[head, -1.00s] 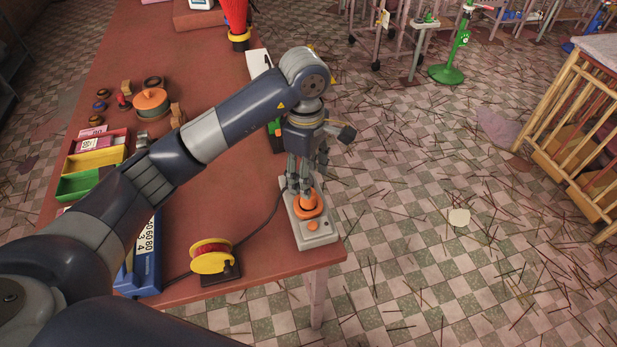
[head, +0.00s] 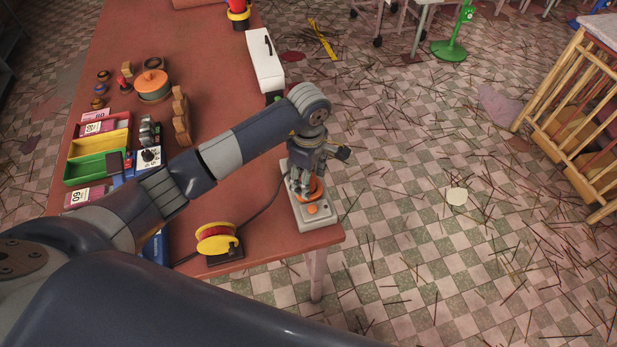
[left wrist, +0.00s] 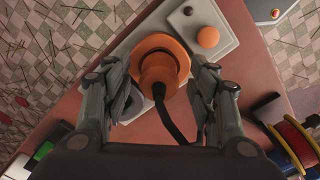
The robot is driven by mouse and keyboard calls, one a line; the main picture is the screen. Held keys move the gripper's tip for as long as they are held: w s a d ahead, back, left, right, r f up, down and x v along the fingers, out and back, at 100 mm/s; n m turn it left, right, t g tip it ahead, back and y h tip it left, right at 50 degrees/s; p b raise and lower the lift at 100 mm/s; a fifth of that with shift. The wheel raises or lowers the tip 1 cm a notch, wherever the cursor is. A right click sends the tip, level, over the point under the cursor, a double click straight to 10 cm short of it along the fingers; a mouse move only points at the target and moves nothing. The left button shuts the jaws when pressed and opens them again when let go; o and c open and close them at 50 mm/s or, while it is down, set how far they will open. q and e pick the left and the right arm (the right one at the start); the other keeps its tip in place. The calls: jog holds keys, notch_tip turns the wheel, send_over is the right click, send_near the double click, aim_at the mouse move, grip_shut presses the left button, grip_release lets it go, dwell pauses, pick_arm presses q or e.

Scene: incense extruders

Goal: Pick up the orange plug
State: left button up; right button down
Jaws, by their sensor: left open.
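The orange plug (left wrist: 158,66) sits on a pale grey socket box (left wrist: 225,20), with a black cable running from it toward my wrist. In the head view the plug (head: 316,188) is partly hidden by my left gripper, and the box (head: 318,237) lies near the table's right front corner. My left gripper (left wrist: 160,85) is open, with one finger on each side of the plug. I cannot tell whether the fingers touch it. My right gripper is not in view.
A yellow spool with red winding (head: 218,240) stands left of the box. A blue case (head: 155,246) is partly hidden by my arm. Coloured trays (head: 98,165) and an orange-topped round container (head: 152,84) stand further left. The table edge is just right of the box.

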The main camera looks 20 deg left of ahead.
pick_arm(q)
jog(key=shift+f, duration=0.65)
jog(key=shift+r, duration=0.1)
jog(key=c, duration=1.2)
jog(key=shift+o, duration=0.2)
